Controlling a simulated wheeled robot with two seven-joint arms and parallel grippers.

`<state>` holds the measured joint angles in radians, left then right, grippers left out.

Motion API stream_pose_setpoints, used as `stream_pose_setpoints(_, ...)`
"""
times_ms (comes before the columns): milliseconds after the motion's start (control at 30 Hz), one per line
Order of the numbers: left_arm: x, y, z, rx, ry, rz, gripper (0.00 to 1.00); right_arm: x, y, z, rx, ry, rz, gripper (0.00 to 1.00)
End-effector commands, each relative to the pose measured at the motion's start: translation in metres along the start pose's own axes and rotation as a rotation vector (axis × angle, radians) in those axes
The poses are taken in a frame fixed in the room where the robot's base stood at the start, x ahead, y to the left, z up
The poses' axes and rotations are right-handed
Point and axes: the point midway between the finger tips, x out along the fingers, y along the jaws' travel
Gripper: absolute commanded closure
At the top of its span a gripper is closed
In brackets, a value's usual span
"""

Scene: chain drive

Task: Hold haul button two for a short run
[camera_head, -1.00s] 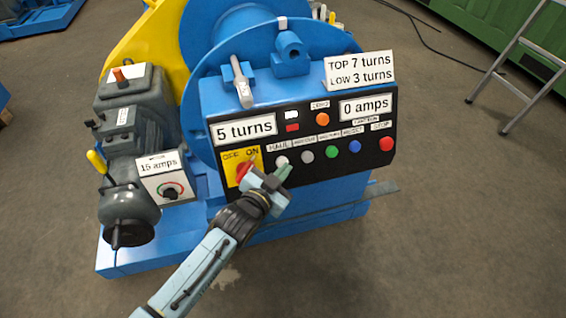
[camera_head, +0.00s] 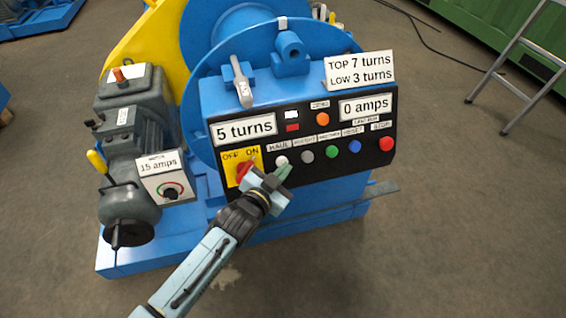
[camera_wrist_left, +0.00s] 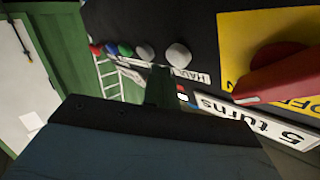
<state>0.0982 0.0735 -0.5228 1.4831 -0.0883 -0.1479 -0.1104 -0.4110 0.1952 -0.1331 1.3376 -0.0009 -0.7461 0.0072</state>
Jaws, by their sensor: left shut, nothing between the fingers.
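The black control panel (camera_head: 377,119) carries a row of buttons. A white button (camera_head: 281,160) sits under a label reading HAUL, and a grey button (camera_head: 307,155) is to its right under a label too small to read. In the left wrist view the white button (camera_wrist_left: 178,57) and the grey button (camera_wrist_left: 145,52) both show. My left gripper (camera_head: 284,173) is shut and empty, its green fingertips just below the white button in the head view. The left wrist view shows the fingers (camera_wrist_left: 160,86) below the two buttons, apart from them in the picture. My right gripper is out of view.
Green (camera_head: 332,152), blue (camera_head: 355,146) and red (camera_head: 386,144) buttons continue the row. A red switch (camera_head: 243,172) on a yellow OFF/ON plate is left of my gripper.

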Motion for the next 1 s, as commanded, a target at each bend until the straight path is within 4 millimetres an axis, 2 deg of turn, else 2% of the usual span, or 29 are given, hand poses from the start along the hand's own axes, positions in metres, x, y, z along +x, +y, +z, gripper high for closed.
stream_pose_setpoints(1000, 0.0084, -0.0061, 0.0062, 0.0, 0.0, 0.0, 1.0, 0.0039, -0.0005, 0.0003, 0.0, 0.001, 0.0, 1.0)
